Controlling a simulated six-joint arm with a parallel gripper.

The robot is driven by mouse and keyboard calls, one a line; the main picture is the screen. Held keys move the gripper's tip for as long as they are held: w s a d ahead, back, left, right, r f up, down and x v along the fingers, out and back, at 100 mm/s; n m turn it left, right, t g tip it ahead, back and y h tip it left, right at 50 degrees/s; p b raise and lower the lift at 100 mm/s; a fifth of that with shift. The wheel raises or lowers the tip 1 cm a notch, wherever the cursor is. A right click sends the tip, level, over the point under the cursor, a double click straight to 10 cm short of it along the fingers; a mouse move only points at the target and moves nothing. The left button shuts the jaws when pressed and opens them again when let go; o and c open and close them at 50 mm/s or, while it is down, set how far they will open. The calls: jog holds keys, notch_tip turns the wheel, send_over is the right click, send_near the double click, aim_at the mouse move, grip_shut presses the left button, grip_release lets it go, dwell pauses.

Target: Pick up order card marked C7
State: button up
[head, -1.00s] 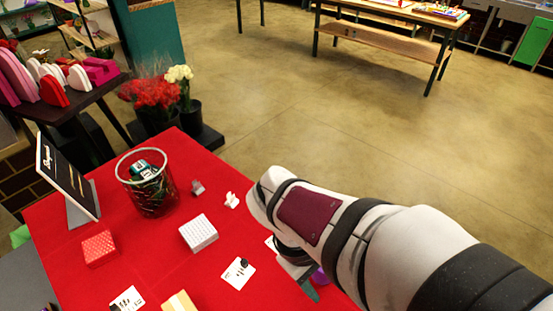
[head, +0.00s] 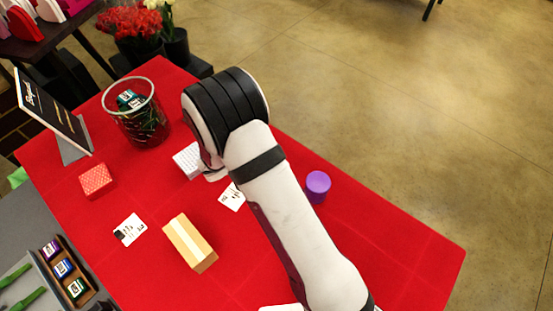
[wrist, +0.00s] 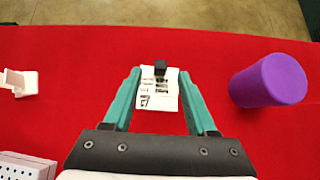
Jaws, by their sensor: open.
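In the wrist view a white card (wrist: 158,92) with dark print and a small black block (wrist: 161,67) at its far edge lies on the red cloth. My gripper (wrist: 160,73) is open and empty, its teal fingers on either side of the card in the picture; its height above the card is unclear. In the head view one card (head: 130,230) lies at left, another (head: 232,196) beside my arm is partly covered, and part of a white item (head: 281,307) shows at the bottom edge. No C7 mark is legible. My arm hides the gripper in the head view.
A purple cylinder (wrist: 270,82) stands right of the gripper; a white stand (wrist: 20,82) is left and a perforated white box (wrist: 25,166) lower left.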

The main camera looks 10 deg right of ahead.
jog(key=shift+x, duration=1.1)
grip_shut()
jog(key=shift+r, duration=0.15)
